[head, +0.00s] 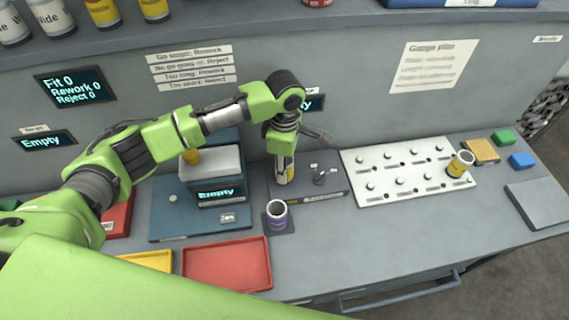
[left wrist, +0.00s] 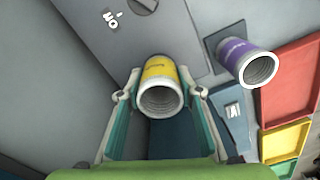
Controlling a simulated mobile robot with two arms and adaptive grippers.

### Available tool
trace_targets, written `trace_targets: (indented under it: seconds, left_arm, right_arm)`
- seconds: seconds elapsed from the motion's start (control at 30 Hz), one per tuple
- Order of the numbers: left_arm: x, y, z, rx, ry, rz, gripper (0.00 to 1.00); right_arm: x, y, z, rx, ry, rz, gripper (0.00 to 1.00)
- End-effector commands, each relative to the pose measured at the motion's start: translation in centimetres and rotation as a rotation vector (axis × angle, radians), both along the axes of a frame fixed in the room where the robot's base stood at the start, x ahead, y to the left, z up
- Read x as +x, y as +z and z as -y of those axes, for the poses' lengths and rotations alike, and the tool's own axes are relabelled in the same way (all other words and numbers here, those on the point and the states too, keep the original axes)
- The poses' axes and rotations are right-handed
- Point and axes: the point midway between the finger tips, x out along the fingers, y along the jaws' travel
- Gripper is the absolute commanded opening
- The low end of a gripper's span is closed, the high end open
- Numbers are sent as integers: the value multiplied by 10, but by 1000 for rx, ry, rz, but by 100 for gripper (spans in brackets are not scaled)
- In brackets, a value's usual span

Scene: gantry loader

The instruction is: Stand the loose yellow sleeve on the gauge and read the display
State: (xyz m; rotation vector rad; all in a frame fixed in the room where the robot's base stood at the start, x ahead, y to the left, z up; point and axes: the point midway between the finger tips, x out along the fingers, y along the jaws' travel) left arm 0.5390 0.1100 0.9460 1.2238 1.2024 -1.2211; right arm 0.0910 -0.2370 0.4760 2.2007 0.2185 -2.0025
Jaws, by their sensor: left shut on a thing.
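My left gripper (head: 284,174) is shut on a yellow sleeve with a pale rim, which is mostly hidden in the head view. The left wrist view shows the yellow sleeve (left wrist: 161,72) between the two fingers (left wrist: 160,90), its open end facing the camera. The gripper points down in the air, right of the gauge (head: 213,165), which sits on a blue base plate (head: 165,222). The gauge's display (head: 216,194) reads "Empty". My right gripper is not in view.
A purple sleeve (head: 277,214) stands on a dark pad in front. A white pegged board (head: 400,190) holds another yellow-and-white sleeve (head: 460,163) at its right. Red (head: 228,266) and yellow (head: 148,260) trays lie at the front. The wall panel (head: 75,87) reads Fit 0, Rework 0, Reject 0.

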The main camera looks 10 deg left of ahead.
Motion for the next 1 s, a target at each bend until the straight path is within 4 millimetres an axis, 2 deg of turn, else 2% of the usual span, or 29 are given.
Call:
trace_targets:
  seconds: [0.6, 0.63, 0.7, 1.0]
  left_arm:
    - [0, -2, 1, -2, -1, 1, 1]
    - [1, -2, 1, -2, -1, 1, 36]
    - [1, -2, 1, -2, -1, 2, 53]
    - [0, -3, 0, 0, -1, -1, 53]
  right_arm:
    - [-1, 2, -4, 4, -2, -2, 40]
    - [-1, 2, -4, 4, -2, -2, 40]
    - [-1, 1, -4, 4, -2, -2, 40]
    - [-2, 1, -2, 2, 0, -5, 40]
